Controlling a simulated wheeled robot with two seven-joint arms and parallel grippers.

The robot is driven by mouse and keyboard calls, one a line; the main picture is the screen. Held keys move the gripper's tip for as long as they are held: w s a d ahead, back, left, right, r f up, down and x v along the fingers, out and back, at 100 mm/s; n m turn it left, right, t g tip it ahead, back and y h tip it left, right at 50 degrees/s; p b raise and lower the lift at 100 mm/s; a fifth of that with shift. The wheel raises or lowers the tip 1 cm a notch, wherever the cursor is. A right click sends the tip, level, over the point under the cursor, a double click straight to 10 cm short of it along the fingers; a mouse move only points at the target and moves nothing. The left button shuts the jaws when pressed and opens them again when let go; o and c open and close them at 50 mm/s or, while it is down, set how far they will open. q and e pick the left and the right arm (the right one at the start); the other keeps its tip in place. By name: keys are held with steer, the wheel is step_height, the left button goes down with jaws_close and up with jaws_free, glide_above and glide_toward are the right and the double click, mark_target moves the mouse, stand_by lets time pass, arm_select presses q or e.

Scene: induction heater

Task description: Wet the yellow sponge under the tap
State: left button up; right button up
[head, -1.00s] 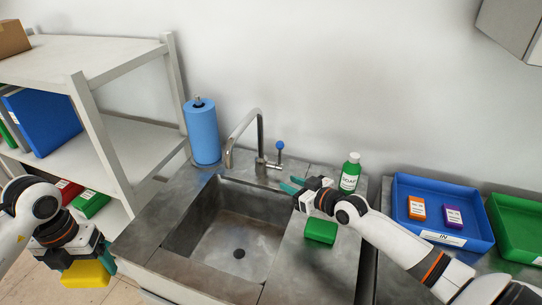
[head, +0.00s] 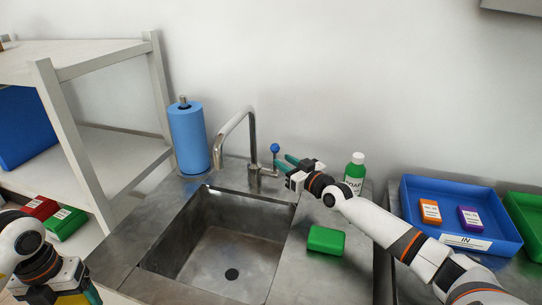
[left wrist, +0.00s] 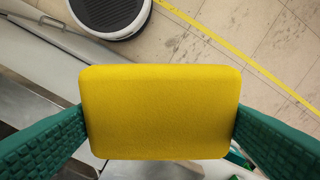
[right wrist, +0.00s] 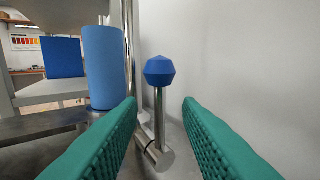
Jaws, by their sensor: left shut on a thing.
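The yellow sponge (left wrist: 160,112) is held between the green fingers of my left gripper (left wrist: 160,125) in the left wrist view. In the head view my left gripper is at the lower left, partly cut off, left of the sink (head: 222,250). The tap (head: 234,135) arches over the back of the sink, and no water shows. Its lever with a blue knob (head: 275,148) stands to the right of the spout. My right gripper (head: 284,163) is open at the lever. In the right wrist view the blue knob (right wrist: 159,71) stands ahead between the open fingers.
A blue paper roll (head: 188,140) stands behind the sink's left corner. A green sponge (head: 326,239) and a soap bottle (head: 355,172) are on the right counter. A blue tray (head: 460,215) with two small boxes is farther right. A shelf (head: 95,130) stands left. The basin is empty.

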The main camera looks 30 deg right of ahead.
mark_target(275, 170)
arm_select(q)
step_height(275, 170, down, 2)
steer(key=shift+f+b, duration=0.1)
steer(key=shift+b, duration=0.85)
arm_select(e)
steer(key=w, duration=0.5)
steer(key=shift+a+f, duration=0.15)
steer(key=shift+a, duration=0.15)
arm_select(q)
steer(key=shift+f+b, duration=0.4)
steer(key=shift+f, duration=0.05)
arm_select(e)
steer(key=shift+w+a, duration=0.1)
steer(key=shift+w, duration=0.95)
jaws_close()
